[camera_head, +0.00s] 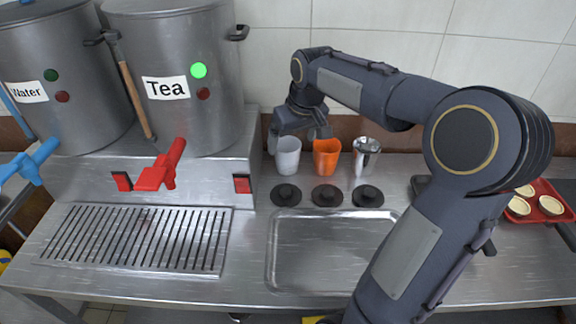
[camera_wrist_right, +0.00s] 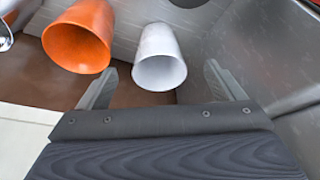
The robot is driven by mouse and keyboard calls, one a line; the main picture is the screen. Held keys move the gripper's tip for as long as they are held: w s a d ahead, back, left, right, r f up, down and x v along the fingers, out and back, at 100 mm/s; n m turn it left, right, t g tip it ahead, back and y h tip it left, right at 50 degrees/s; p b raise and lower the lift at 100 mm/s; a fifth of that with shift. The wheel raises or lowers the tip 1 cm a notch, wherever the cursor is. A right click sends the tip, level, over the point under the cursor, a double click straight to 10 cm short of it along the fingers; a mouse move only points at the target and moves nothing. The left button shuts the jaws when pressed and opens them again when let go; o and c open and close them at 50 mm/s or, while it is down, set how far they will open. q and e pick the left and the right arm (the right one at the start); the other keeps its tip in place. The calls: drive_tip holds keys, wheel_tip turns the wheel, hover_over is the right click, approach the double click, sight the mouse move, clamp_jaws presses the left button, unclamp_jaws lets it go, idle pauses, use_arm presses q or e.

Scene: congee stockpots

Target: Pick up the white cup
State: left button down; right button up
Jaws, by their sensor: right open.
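The white cup (camera_head: 288,157) stands on the steel counter, just left of an orange cup (camera_head: 326,157). In the right wrist view the white cup (camera_wrist_right: 158,58) shows between the two fingers, with the orange cup (camera_wrist_right: 80,38) beside it, outside the fingers. My right gripper (camera_head: 296,142) is behind and around the top of the white cup in the head view. Its fingers (camera_wrist_right: 165,82) are open, one on each side of the cup, with visible gaps. I cannot tell how deep the cup sits between them. My left gripper is not in view.
A metal cup (camera_head: 365,158) stands right of the orange cup. Black lids (camera_head: 326,195) lie in front, before a shallow steel tray (camera_head: 275,255). The Tea pot (camera_head: 180,115) and its raised base stand close on the left. A red tray (camera_head: 552,215) is at the right.

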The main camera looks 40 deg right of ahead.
sight(286, 155)
drive_tip(key=shift+w+d+f, duration=0.25)
drive_tip(key=shift+w+f, duration=0.4)
drive_tip(key=shift+w, duration=0.25)
drive_tip(key=x, duration=0.7)
drive_tip(key=shift+s+b, duration=0.1)
drive_tip(key=shift+b, duration=0.25)
drive_tip(key=shift+c, duration=0.2)
drive_tip(key=c, duration=1)
drive_tip(key=shift+r, duration=0.1)
